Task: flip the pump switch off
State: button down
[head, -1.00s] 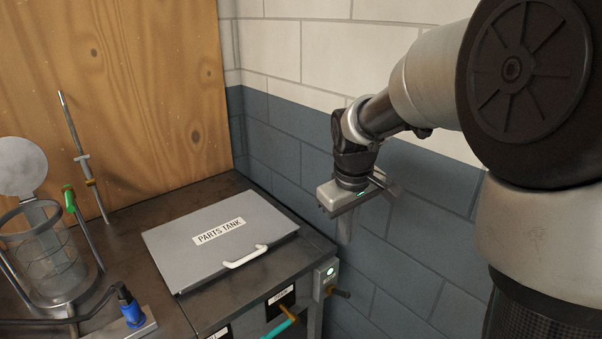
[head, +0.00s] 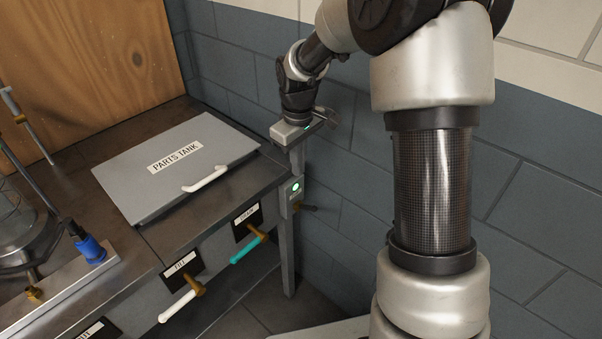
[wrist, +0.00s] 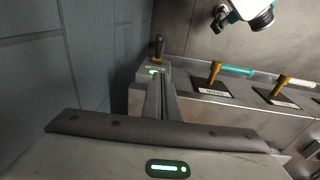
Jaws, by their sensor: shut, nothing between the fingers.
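The pump switch is a small grey box (head: 295,197) with a lit green lamp, on the front right corner of the bench. Its dark lever (head: 309,207) sticks out on the right side. In the wrist view the box (wrist: 149,76) and its upright-looking dark lever (wrist: 158,47) show just beyond my fingertips. My gripper (head: 297,165) points down above the switch box, fingers shut and empty; the shut fingers also show in the wrist view (wrist: 160,96). I cannot tell whether the fingertips touch the box.
The closed grey parts tank lid (head: 150,168) with a white handle lies on the bench to the left. A teal-handled valve (head: 248,250) and a white-handled valve (head: 181,304) stick out of the bench front. A blue-grey block wall (head: 340,185) stands close behind my gripper.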

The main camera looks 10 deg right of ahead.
jog(key=b, duration=0.2)
send_near(305, 205)
jog(key=shift+w+a+f, duration=0.6)
jog(key=shift+a+f, duration=0.25)
jog(key=f, duration=0.1)
jog(key=d+f, duration=0.1)
jog(key=f, duration=0.1)
jog(key=shift+s+d, duration=0.2)
jog(key=shift+s, duration=0.2)
jog(key=shift+s+d+f, duration=0.1)
jog(key=shift+d+f, duration=0.1)
jog(key=shift+f, duration=0.1)
jog(key=shift+f, duration=0.1)
